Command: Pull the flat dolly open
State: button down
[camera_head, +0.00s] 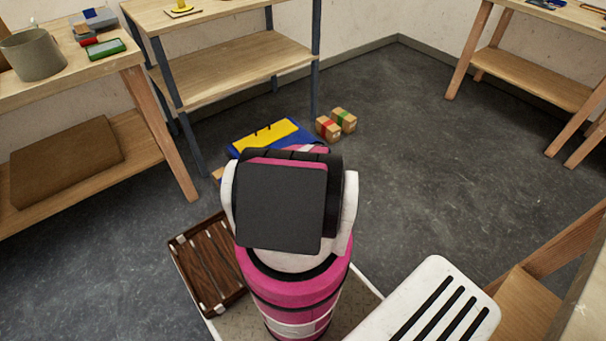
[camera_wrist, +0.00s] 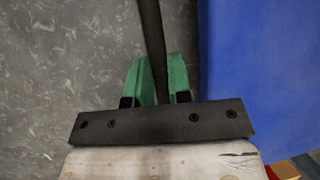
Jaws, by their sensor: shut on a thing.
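A flat blue thing with a yellow panel (camera_head: 265,136), which I take to be the flat dolly, lies on the floor beyond my arm in the head view. Part of it is hidden by my arm. In the wrist view its blue surface (camera_wrist: 260,75) fills the right side. My gripper (camera_wrist: 161,62) has green fingers and is shut on a thin dark bar (camera_wrist: 151,25) running up the picture, beside the blue surface. I cannot tell where the bar joins the dolly. My gripper is hidden in the head view.
A shelf table (camera_head: 235,72) stands behind, a workbench (camera_head: 60,85) at left. A slatted wooden tray (camera_head: 208,262) is near my base. Floor at the right (camera_head: 430,150) is clear.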

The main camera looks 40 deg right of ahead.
jog(key=c, duration=1.1)
grip_release()
jog(key=shift+o, duration=0.2)
jog(key=v, duration=1)
jog(key=shift+d+r, duration=0.15)
jog(key=shift+r, duration=0.15)
